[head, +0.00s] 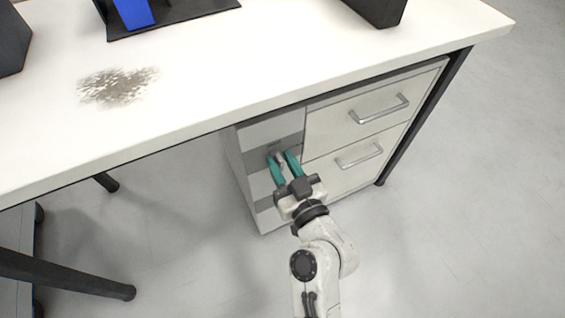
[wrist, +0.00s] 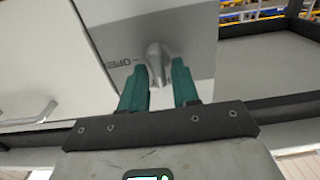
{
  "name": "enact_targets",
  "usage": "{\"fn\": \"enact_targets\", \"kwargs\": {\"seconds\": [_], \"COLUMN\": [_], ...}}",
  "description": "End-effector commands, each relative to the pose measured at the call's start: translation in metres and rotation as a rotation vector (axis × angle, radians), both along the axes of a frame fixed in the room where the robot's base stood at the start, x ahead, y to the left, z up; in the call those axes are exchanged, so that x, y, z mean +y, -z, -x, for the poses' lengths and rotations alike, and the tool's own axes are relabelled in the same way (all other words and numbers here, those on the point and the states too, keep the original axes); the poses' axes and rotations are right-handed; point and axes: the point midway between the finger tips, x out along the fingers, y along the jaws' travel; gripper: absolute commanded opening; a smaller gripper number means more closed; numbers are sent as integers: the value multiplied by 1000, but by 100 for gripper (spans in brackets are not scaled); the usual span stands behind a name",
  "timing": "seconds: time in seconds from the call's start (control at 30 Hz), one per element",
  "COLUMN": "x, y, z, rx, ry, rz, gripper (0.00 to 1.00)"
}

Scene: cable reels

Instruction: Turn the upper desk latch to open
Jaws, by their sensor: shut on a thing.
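The upper desk latch (wrist: 157,52) is a small grey knob on a grey panel (wrist: 190,30) of the desk's drawer cabinet. Part of an "OPEN" mark shows beside it in the wrist view. In the head view the latch (head: 279,157) is small and partly covered by my fingers. My gripper (head: 281,155) reaches the narrow left section of the cabinet. Its two teal fingers lie on either side of the latch and are shut on it; they also show in the wrist view (wrist: 160,76). The latch's exact angle is hard to tell.
Two drawers with bar handles, upper (head: 380,110) and lower (head: 360,156), are closed to the right of the latch. The white desktop (head: 220,70) overhangs above, with a dark stain (head: 117,86) on it. Black desk legs (head: 430,110) stand around. The floor in front is clear.

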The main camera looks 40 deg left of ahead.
Motion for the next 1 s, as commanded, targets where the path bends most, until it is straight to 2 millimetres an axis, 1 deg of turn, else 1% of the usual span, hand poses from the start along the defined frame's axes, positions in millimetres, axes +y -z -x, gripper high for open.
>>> {"fn": "enact_targets", "kwargs": {"seconds": [0.17, 0.37, 1.0], "x": [0, -1, -4], "y": [0, 0, 3], "z": [0, -2, -7], "rx": [47, 163, 719], "ry": [0, 1, 2], "rz": [-19, -66, -296], "gripper": [0, 0, 0]}}
